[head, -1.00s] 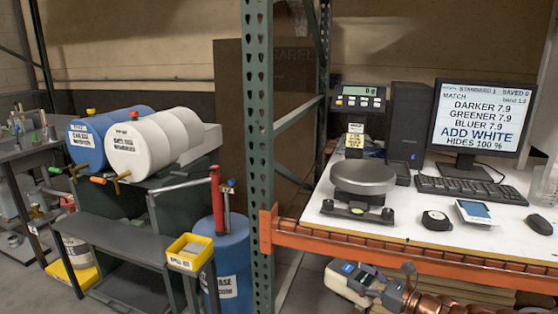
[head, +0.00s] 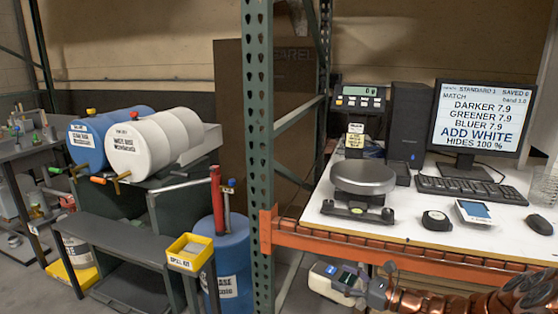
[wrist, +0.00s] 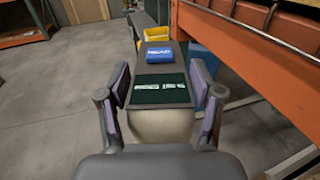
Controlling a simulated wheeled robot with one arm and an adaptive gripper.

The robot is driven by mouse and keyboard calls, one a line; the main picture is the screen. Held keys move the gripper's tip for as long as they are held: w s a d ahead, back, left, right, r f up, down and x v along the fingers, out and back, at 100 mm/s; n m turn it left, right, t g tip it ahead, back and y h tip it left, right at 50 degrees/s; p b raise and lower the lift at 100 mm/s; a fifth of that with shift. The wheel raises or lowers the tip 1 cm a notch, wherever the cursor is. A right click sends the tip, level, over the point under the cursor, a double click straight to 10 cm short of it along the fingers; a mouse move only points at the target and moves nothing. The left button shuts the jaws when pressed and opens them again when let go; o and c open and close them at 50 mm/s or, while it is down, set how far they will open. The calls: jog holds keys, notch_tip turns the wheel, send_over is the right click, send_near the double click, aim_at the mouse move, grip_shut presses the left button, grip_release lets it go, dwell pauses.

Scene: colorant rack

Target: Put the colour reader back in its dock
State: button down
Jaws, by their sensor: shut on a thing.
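The colour reader, a pale handheld device with a dark green display and a blue patch, is low in front of the bench's orange beam in the head view (head: 326,287). It fills the middle of the wrist view (wrist: 162,88), pointing away from me. My gripper (wrist: 161,84) has a finger on each side of its body and is shut on it. I cannot tell which thing on the bench is the dock.
The white bench top (head: 395,232) carries a scale (head: 363,180), a black puck (head: 436,221), a small device with a blue screen (head: 476,211), a keyboard (head: 470,190), a mouse (head: 539,225) and a monitor (head: 480,120). The orange beam (head: 400,252) and green post (head: 259,150) are close obstacles.

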jog(key=shift+f, duration=0.15)
notch_tip(320, 180, up, 9)
jog(key=p, duration=0.9)
jog(key=shift+r, duration=0.2)
jog(key=shift+f, duration=0.1)
dwell(0.3)
